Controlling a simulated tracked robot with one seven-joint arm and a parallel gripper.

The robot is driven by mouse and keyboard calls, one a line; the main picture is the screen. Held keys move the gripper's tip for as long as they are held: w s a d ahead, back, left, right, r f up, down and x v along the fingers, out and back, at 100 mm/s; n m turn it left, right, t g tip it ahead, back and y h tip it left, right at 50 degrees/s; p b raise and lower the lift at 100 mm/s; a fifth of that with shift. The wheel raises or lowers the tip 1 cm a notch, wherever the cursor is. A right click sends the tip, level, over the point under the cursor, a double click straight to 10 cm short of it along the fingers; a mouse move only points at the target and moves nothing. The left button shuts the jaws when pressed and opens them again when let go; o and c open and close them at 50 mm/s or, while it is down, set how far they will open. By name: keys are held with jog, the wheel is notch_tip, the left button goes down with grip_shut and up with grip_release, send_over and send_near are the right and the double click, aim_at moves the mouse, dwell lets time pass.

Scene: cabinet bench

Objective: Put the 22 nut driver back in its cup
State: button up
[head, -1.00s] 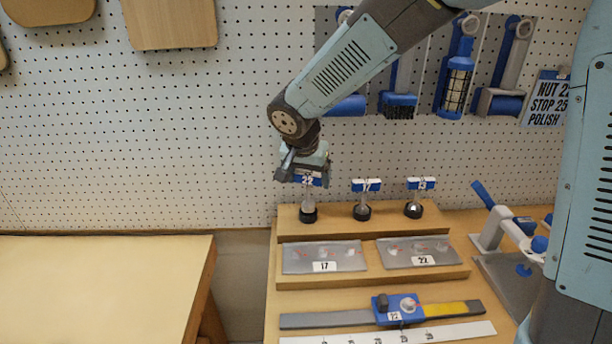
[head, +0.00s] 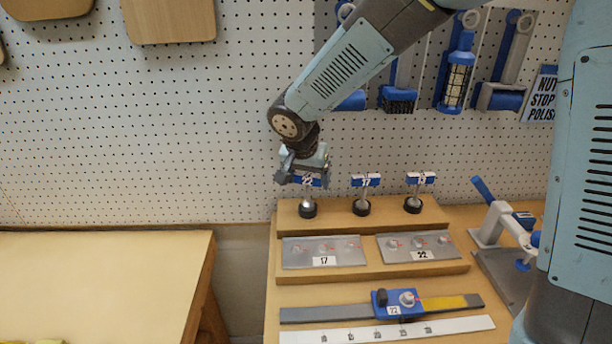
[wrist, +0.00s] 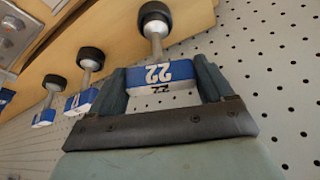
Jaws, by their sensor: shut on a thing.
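The 22 nut driver has a blue and white T-handle marked 22 (wrist: 162,73) and a metal shaft. In the head view its handle (head: 307,180) is at the back left of the wooden bench rack. My gripper (head: 304,174) is shut on this handle, with one finger on each side in the wrist view (wrist: 160,82). The driver stands upright, its lower end at a black cup (head: 308,210). The wrist view shows the shaft meeting that black cup (wrist: 154,14); whether it is fully seated I cannot tell.
Two other nut drivers (head: 366,182) (head: 420,179) stand in black cups to the right. Grey plates marked 17 (head: 324,252) and 22 (head: 418,247) lie on the lower step. A blue slider marked 22 (head: 396,303) sits on a rail in front. Pegboard is close behind.

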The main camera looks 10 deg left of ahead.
jog(key=shift+f, duration=0.3)
dwell(0.4)
jog(key=o, duration=1.3)
jog(key=shift+c, duration=0.2)
jog(key=v, duration=1.3)
jog(key=shift+s+r, duration=0.15)
jog(key=shift+r, duration=0.15)
jog(key=s+d+r, duration=0.2)
jog(key=d, duration=0.7)
jog(key=s+d+r, duration=0.1)
jog(key=s+d, duration=0.1)
jog(key=d, duration=0.8)
jog(key=s+d+r, duration=0.2)
jog(key=d, duration=0.7)
jog(key=s+d+f+n+t, duration=0.1)
jog(key=s+d+f, duration=0.1)
jog(key=s+d, duration=0.5)
